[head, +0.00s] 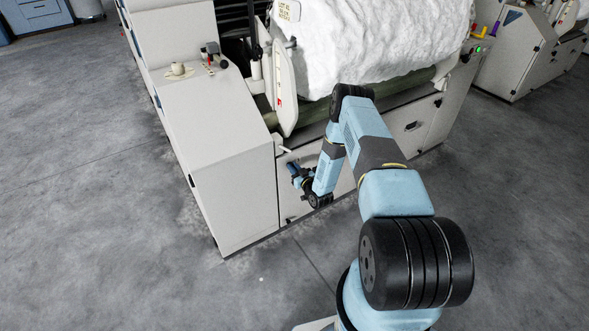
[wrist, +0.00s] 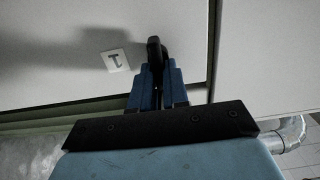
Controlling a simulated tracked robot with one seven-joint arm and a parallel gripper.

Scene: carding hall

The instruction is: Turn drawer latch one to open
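In the wrist view a black latch handle (wrist: 154,48) stands out from a pale panel. A small white plate with a dark "1" (wrist: 115,60), turned on its side, is left of it. My gripper (wrist: 160,78) has its blue fingers at the handle, one on each side. The gap is narrow and dark, so I cannot tell whether they press on it. In the head view my gripper (head: 294,172) is low at the front of the machine, and my arm hides much of the panel around it. The latch cannot be made out there.
The machine's pale side cabinet (head: 228,160) juts out left of my gripper. A white fibre roll (head: 372,40) lies above on the machine. Grey floor (head: 120,230) is open in front and left.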

